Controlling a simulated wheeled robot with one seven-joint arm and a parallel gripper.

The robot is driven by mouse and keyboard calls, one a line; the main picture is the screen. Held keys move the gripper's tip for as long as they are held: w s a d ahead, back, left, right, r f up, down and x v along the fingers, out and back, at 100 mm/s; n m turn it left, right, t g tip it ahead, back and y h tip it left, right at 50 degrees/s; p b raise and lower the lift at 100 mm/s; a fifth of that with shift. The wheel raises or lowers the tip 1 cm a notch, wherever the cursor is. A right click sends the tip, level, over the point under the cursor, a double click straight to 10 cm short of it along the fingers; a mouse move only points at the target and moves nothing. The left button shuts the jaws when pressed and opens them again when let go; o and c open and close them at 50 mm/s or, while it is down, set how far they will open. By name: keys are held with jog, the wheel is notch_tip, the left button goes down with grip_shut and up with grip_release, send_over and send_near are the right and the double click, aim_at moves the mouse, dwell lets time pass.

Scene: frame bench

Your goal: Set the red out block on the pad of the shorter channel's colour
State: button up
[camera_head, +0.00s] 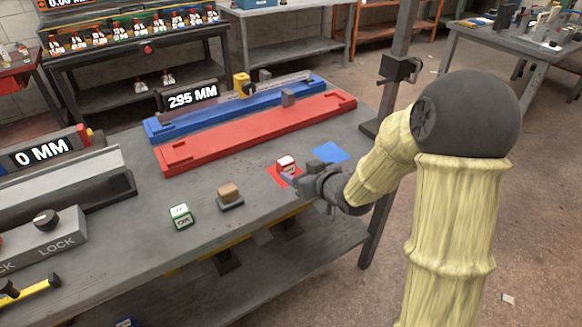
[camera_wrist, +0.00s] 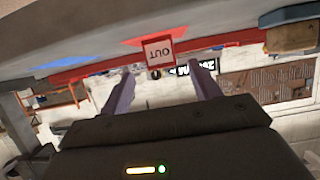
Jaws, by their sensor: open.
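The red out block (camera_head: 286,163), with a white label, rests on the red pad (camera_head: 272,172) near the bench's right end. In the wrist view the out block (camera_wrist: 159,53) shows its OUT face upside down, centred ahead of the fingers. My gripper (camera_head: 290,182) is open just on the near side of the block; the wrist view shows the gap between its fingers (camera_wrist: 162,85) empty. The blue pad (camera_head: 329,152) is bare, to the right of the red pad.
A yellow slider (camera_head: 243,86) sits at the blue channel, by a 295 MM display (camera_head: 192,96). A green OK block (camera_head: 180,216) and a wooden-topped block (camera_head: 229,194) are to the left. A post (camera_head: 398,70) rises at right.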

jog(key=v, duration=0.5)
dwell(0.4)
jog(key=s+d+f+m+g+h, duration=0.35)
jog(key=s+d+h, duration=0.25)
jog(key=d, duration=0.3)
jog(key=s+d+m+g, duration=0.1)
jog(key=s+g, duration=0.1)
jog(key=s, duration=0.4)
jog(key=s+d+f+m+g+h, duration=0.1)
jog(key=s+m+g, duration=0.1)
jog(key=s, duration=0.4)
jog(key=shift+d+f+g, duration=0.3)
jog(key=shift+g, duration=0.25)
